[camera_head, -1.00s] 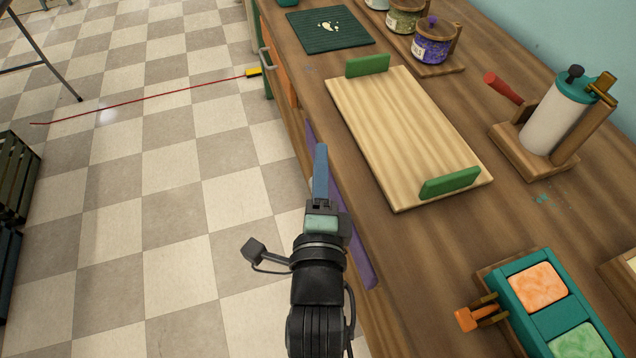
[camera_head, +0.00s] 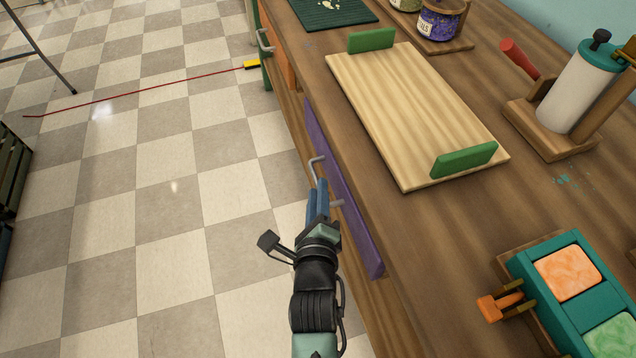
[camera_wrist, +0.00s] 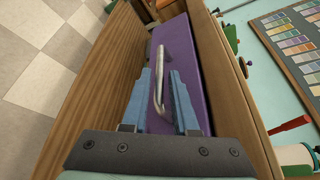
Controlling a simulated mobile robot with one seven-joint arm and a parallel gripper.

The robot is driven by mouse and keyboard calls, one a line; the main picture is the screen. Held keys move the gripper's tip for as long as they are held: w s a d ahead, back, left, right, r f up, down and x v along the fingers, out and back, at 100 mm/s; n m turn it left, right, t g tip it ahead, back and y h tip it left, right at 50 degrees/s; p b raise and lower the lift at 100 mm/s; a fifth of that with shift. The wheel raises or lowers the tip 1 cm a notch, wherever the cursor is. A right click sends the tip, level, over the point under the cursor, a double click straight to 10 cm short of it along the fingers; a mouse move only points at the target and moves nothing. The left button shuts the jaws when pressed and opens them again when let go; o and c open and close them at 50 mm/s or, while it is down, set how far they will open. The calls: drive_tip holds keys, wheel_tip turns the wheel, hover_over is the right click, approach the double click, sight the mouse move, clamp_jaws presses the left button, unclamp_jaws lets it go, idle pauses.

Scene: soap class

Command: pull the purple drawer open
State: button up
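The purple drawer (camera_head: 347,205) is set in the side of the wooden counter; its front looks flush and closed. Its grey metal bar handle (camera_head: 316,164) shows at both ends past my gripper. My gripper (camera_head: 317,192) has blue fingers and is in front of the drawer at the handle. In the wrist view, the handle (camera_wrist: 161,62) stands between the two spread fingers of my gripper (camera_wrist: 161,76), against the purple front (camera_wrist: 176,35). Gaps seem to show beside the bar, so the fingers look open around it. Whether one touches it is unclear.
A light wooden tray (camera_head: 400,110) with green handles lies on the counter (camera_head: 480,205). An orange drawer (camera_head: 277,62) is farther along.

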drive_tip(key=shift+x, duration=1.7)
clamp_jaws()
